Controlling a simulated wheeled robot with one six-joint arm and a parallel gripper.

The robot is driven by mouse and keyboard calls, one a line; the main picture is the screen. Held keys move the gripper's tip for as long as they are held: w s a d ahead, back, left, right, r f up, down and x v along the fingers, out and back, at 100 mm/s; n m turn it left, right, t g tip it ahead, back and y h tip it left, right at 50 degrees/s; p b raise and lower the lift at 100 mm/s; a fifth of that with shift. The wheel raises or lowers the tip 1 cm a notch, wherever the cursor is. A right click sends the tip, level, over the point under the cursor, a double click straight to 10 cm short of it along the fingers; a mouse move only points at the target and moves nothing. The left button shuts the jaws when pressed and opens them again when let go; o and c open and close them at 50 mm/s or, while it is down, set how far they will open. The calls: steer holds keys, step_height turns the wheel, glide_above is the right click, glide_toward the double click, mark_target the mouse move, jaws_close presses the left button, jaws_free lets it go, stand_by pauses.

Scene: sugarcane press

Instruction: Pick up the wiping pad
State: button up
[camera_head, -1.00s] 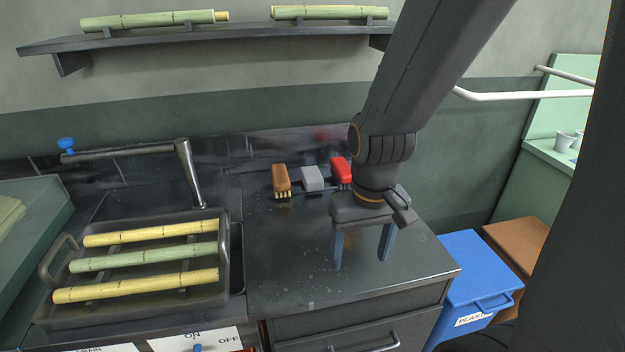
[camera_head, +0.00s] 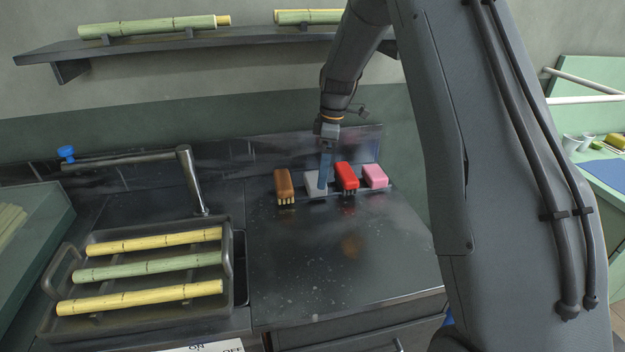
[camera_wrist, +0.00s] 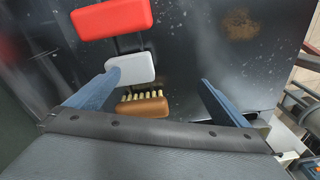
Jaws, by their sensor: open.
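The wiping pad looks to be the pale grey block (camera_head: 311,187) at the back of the dark counter, between a brown brush (camera_head: 283,183) and a red brush (camera_head: 346,176). In the wrist view the pad (camera_wrist: 136,69) lies between the red block (camera_wrist: 112,17) and the brown brush (camera_wrist: 146,108). My gripper (camera_head: 324,184) is over the pad, fingers pointing down, and one finger hides part of it. In the wrist view my gripper (camera_wrist: 160,82) is open and empty; the left fingertip overlaps the pad's left end. I cannot tell whether it touches.
A pink block (camera_head: 375,175) sits right of the red brush. A tray (camera_head: 228,262) with cane pieces and a tap (camera_head: 187,170) stand left. A shelf (camera_head: 240,38) with cane hangs above. The front counter (camera_head: 330,270) is clear apart from stains.

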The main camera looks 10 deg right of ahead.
mark_target(315, 179)
steer(key=w+n, duration=0.1)
steer(key=w, duration=0.1)
steer(key=w+f+n, duration=0.1)
steer(key=w, duration=0.1)
steer(key=w+n, duration=0.1)
steer(key=w, duration=0.1)
steer(key=shift+w+d+f+n+y, duration=0.25)
steer(key=shift+d+f+n+y, duration=0.05)
steer(key=shift+d, duration=0.05)
steer(key=shift+a+f+p, duration=0.25)
steer(key=shift+f+p, duration=0.2)
steer(key=shift+f, duration=0.25)
steer(key=shift+a+f+p, duration=0.2)
steer(key=shift+f+p, duration=0.2)
steer(key=shift+f, duration=0.25)
steer(key=shift+w+a+f+p, duration=0.1)
steer(key=shift+a+f+p, duration=0.15)
steer(key=shift+f+p, duration=0.7)
steer(key=shift+a+f+p, duration=0.2)
steer(key=shift+f+p, duration=0.1)
steer(key=shift+f, duration=1.15)
steer(key=c, duration=1.2)
steer(key=shift+r+b, duration=0.2)
steer(key=shift+b, duration=0.1)
